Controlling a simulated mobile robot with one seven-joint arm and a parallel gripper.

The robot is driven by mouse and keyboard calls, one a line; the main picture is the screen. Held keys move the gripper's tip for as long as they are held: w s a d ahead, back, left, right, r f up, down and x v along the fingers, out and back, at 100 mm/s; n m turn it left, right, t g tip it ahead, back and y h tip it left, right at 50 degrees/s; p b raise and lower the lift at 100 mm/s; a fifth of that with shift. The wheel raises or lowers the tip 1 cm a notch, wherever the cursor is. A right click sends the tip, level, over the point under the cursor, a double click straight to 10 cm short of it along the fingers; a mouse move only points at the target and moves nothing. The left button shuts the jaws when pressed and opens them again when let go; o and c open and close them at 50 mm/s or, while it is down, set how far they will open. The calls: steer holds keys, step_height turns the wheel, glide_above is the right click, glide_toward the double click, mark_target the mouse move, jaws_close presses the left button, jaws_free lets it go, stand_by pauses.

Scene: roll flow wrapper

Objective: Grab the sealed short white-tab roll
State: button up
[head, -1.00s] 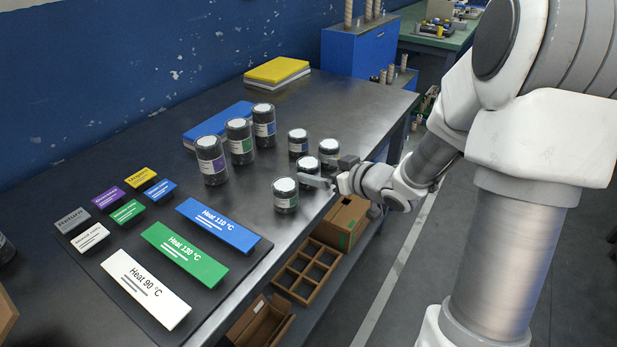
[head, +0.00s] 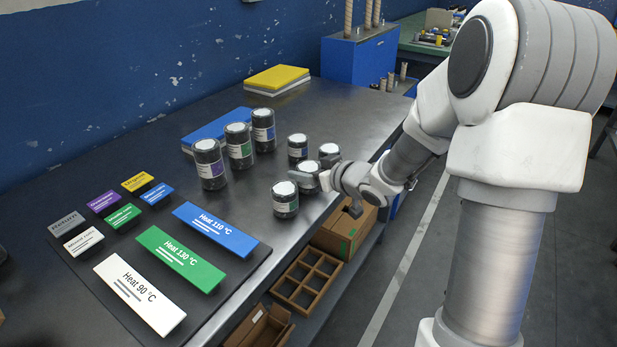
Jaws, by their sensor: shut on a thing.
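Several short dark rolls with pale tops stand near the right edge of the bench. My gripper (head: 312,172) reaches in from the right, low over the bench. It is shut on the middle short roll (head: 308,166), with one finger across its near side and the other behind it. That finger covers much of this roll's side, so I cannot tell its tab colour. Another short roll (head: 285,203) stands upright just in front, close to the near fingertip. A third short roll (head: 328,150) stands behind the gripper, and one more short roll (head: 297,152) stands farther back.
Three taller rolls (head: 239,148) stand left of the short ones, before a blue pad (head: 215,130). Coloured heat plates (head: 180,260) lie at the front left. A divided crate (head: 307,278) and boxes sit below the bench edge.

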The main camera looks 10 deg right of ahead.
steer(key=c, duration=0.6)
steer(key=shift+r, duration=0.15)
steer(key=shift+c, duration=0.2)
